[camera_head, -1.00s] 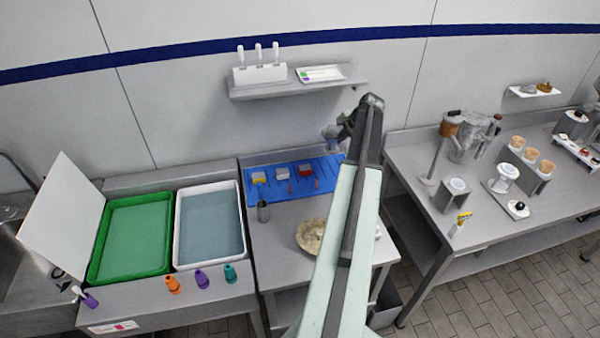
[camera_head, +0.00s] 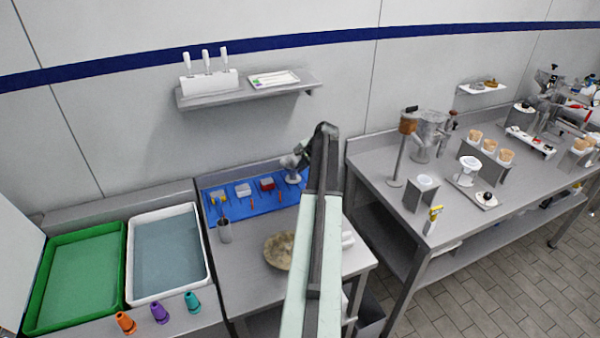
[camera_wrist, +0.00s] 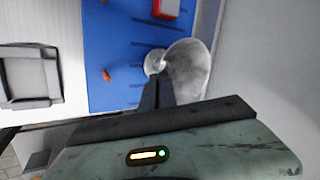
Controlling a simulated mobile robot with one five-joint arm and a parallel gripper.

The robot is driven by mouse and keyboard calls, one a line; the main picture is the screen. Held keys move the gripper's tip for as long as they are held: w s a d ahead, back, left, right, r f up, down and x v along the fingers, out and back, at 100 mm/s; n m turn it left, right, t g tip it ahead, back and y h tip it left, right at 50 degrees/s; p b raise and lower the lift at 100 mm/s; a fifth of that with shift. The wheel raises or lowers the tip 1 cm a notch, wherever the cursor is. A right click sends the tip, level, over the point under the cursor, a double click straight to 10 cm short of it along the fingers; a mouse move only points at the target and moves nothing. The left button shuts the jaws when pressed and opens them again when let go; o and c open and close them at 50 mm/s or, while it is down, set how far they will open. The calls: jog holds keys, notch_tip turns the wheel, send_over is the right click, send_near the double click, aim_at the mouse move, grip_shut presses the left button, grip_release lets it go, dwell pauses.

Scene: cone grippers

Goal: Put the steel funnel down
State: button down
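The grey steel funnel (camera_head: 290,162) is at my gripper, over the back right part of the blue board (camera_head: 240,207). In the wrist view the funnel (camera_wrist: 187,68) is tilted, its wide cone to the right, with a pale round piece at its narrow left end. My gripper (camera_wrist: 157,92) has its fingers close together against the funnel and appears shut on it. In the head view my gripper (camera_head: 304,155) is partly hidden by my dark wrist. I cannot tell whether the funnel touches the board.
Small blocks, including a red one (camera_head: 267,184), sit on the board's left and middle. A grey cup (camera_head: 224,230) and a round stone-coloured bowl (camera_head: 279,250) stand in front. The wall shelf (camera_head: 250,93) is above.

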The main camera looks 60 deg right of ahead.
jog(key=c, duration=2)
grip_release()
jog(key=shift+f, duration=0.1)
jog(key=o, duration=0.3)
jog(key=shift+r+p, duration=0.3)
jog(key=shift+r, duration=0.15)
jog(key=p+v, duration=0.9)
jog(key=v, duration=0.2)
jog(key=shift+s+r+p, duration=0.2)
jog(key=shift+p, duration=0.2)
